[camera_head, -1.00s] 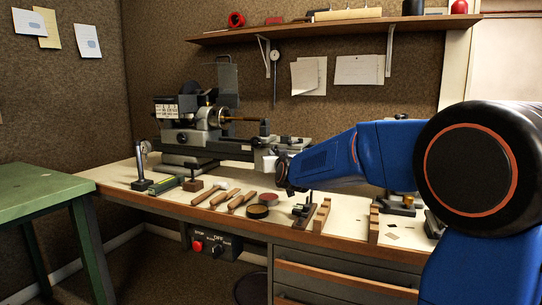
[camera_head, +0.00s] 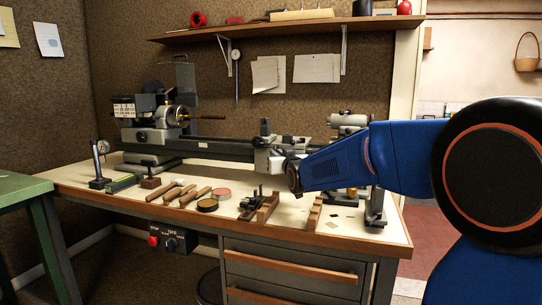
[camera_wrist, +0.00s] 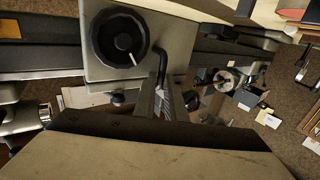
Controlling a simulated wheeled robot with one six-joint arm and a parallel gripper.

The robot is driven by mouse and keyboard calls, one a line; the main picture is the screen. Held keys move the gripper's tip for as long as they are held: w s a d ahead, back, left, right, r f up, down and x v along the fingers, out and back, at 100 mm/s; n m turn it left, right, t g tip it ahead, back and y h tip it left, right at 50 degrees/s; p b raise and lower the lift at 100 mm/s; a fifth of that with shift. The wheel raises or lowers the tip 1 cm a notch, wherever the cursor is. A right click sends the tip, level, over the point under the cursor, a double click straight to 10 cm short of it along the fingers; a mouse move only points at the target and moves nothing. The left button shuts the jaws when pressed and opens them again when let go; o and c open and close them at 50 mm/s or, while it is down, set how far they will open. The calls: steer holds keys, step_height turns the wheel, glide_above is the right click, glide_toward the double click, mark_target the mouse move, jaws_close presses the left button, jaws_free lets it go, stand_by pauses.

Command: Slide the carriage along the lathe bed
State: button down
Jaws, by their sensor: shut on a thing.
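The lathe carriage (camera_head: 263,158) is a grey block on the long lathe bed (camera_head: 215,148), right of the headstock (camera_head: 150,134) and left of the tailstock (camera_head: 347,122). My gripper (camera_head: 291,174) is at the carriage's front right side. In the wrist view the carriage (camera_wrist: 140,68) shows a round black handwheel (camera_wrist: 120,36) and a dark bent lever (camera_wrist: 160,62). My gripper's fingers (camera_wrist: 168,100) are shut on the carriage at this lever. The exact contact is partly hidden by the fingers.
The workbench (camera_head: 380,238) holds a dial gauge stand (camera_head: 98,160), wooden-handled tools (camera_head: 190,194), round tins (camera_head: 207,205) and wooden blocks (camera_head: 314,213) in front of the lathe. A green table (camera_head: 22,185) stands left. A shelf (camera_head: 270,27) hangs above.

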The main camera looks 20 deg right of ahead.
steer(key=shift+d+r, duration=0.1)
steer(key=shift+r, duration=0.15)
steer(key=c, duration=1.8)
jaws_free()
steer(key=shift+s, duration=0.1)
steer(key=shift+c, duration=0.2)
steer(key=shift+f, duration=0.1)
steer(key=s, duration=1.7)
steer(key=shift+s+a, duration=0.15)
steer(key=shift+a, duration=0.2)
